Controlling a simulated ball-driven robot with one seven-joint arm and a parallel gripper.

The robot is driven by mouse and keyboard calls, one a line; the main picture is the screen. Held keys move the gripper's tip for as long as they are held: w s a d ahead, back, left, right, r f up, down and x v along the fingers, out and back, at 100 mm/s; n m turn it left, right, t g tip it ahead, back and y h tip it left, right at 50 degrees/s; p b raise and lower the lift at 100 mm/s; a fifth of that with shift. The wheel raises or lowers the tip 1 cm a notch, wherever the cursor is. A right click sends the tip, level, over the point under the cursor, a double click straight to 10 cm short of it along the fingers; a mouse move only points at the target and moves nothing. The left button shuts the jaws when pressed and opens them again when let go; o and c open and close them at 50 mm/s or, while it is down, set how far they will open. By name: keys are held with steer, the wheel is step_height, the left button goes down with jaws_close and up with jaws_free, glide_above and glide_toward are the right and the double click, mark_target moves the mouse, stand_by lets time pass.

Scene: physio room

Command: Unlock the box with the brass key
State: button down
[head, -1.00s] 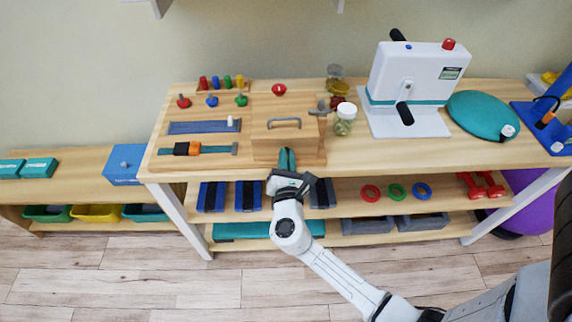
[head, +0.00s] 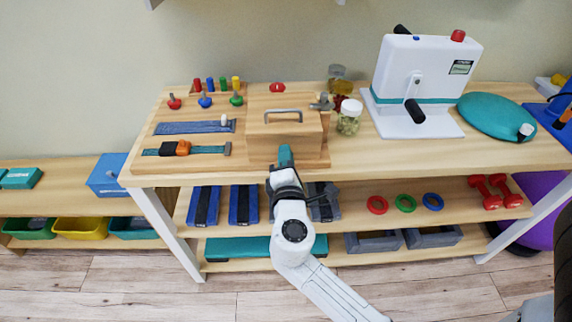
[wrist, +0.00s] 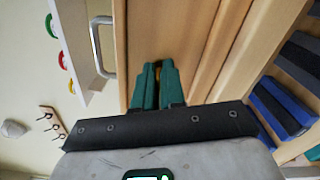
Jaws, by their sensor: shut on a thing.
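The wooden box (head: 286,140) with a grey handle on its lid stands on a wooden board on the tabletop, lid closed. In the wrist view its front face (wrist: 150,35) is right ahead, with the handle at the left. My gripper (head: 286,156) is in front of the box's front face, its teal fingertips at or very near the wood. The wrist view shows the fingers (wrist: 158,82) nearly together around a small brass-coloured bit, the brass key (wrist: 158,72). Most of the key is hidden by the fingers, and I cannot tell how far it is in the lock.
Left of the box are a strap with an orange buckle (head: 176,149), a blue slider strip (head: 190,127) and coloured knobs (head: 205,100). A glass jar (head: 349,122) stands close right of the box, before a white machine (head: 425,80). The shelf below holds blue weights (head: 243,205).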

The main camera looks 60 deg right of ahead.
steer(key=shift+f+m+b, duration=0.15)
steer(key=shift+m+b, duration=0.35)
steer(key=shift+m, duration=0.1)
steer(key=c, duration=1.3)
jaws_free()
steer(key=b+v, duration=0.1)
steer(key=v, duration=0.9)
steer(key=shift+s+a, duration=0.3)
